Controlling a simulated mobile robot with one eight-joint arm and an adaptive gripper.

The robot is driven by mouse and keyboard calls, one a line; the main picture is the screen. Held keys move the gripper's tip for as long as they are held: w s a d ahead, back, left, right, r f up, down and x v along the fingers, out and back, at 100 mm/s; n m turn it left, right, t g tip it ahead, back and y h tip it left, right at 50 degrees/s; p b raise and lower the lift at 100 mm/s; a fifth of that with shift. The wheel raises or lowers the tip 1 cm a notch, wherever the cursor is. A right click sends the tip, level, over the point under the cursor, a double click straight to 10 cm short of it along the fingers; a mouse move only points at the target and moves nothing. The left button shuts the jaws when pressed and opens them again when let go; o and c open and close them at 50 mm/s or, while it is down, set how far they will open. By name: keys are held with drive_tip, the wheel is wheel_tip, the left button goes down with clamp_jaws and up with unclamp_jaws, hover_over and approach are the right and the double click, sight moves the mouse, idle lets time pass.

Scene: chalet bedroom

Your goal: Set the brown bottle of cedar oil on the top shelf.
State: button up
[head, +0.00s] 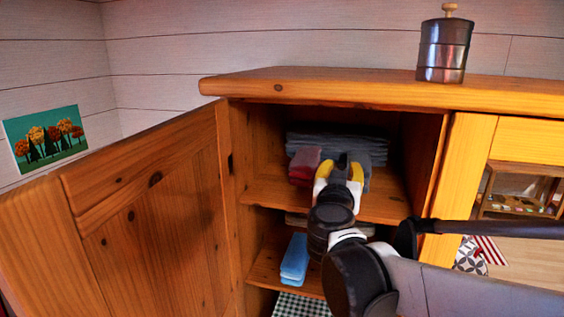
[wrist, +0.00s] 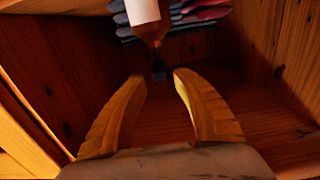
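The brown bottle (wrist: 151,32) shows at the top of the wrist view, with a white label and a dark cap pointing toward my gripper. It stands apart from my fingers, in front of the folded cloths. My gripper (wrist: 159,77) is open, its two yellow fingers spread with nothing between them; the dark cap lies just beyond the fingertips. In the head view my gripper (head: 341,170) reaches into the upper compartment over the top shelf (head: 265,193). There my gripper and arm hide most of what is in front of it, and I cannot make out the bottle.
Folded grey cloths (head: 365,147) and red cloths (head: 304,163) lie at the back of the top shelf. A blue item (head: 295,257) is on the shelf below. The cabinet door (head: 155,215) stands open at left. A metal canister (head: 444,50) stands on the cabinet top.

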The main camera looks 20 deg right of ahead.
drive_tip(key=s+a+f+n+g+y, duration=0.1)
drive_tip(key=s+a+f+g+y, duration=0.15)
drive_tip(key=s+f, duration=0.35)
drive_tip(key=s+a+f+n+g+y, duration=0.1)
drive_tip(key=s+f+g, duration=0.2)
drive_tip(key=s+f, duration=0.35)
drive_tip(key=s+a+f+n+g+y, duration=0.2)
drive_tip(key=s+a+f+n+y, duration=0.2)
drive_tip(key=a, duration=0.8)
drive_tip(key=s+f+y, duration=0.2)
drive_tip(key=s+f, duration=0.2)
drive_tip(key=shift+f+n, duration=0.15)
drive_tip(key=shift+n, duration=0.25)
drive_tip(key=shift+g+y+b, duration=0.25)
drive_tip(key=shift+b, duration=0.05)
